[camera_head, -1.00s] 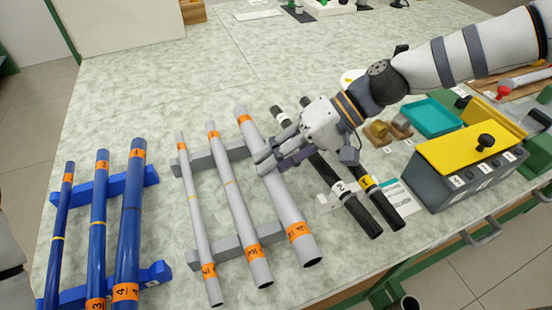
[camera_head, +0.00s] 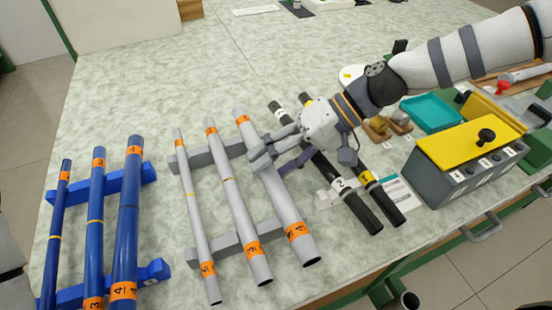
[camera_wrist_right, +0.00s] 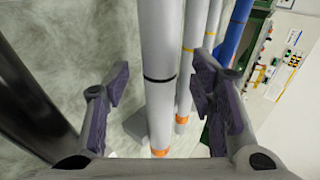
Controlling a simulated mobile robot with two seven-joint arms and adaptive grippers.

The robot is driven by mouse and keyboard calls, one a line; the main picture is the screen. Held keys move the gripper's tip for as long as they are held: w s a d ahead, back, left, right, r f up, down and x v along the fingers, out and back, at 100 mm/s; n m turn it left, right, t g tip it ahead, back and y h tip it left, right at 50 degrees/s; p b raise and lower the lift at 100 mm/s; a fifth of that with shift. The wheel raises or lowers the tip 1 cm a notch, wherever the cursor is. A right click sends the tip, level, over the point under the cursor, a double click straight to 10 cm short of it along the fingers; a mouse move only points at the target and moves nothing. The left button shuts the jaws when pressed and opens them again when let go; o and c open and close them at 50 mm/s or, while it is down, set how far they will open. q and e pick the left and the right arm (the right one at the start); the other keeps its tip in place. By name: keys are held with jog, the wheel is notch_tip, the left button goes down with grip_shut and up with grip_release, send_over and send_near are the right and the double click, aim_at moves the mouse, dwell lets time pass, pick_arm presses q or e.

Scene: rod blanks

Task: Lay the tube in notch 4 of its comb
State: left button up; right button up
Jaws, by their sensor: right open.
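The thickest light grey tube (camera_head: 279,194), with orange bands marked 4 at its ends, lies at the right end of the grey comb, whose rear bar (camera_head: 205,157) and front bar (camera_head: 223,246) show. How deep it sits in its notch is hidden. My right gripper (camera_head: 264,163) is open, with its fingers on either side of this tube near the rear bar. In the right wrist view the tube (camera_wrist_right: 160,50), with a dark ring, runs between the spread fingers (camera_wrist_right: 160,82), with gaps on both sides. My left gripper is not in view.
Two thinner grey tubes (camera_head: 230,185) lie to the left on the comb. Blue tubes (camera_head: 127,215) rest on a blue comb (camera_head: 145,178) further left. Black tubes (camera_head: 345,195) lie close right of the gripper. A grey box with yellow lid (camera_head: 465,150) stands right.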

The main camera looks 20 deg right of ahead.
jog(key=v, duration=1.2)
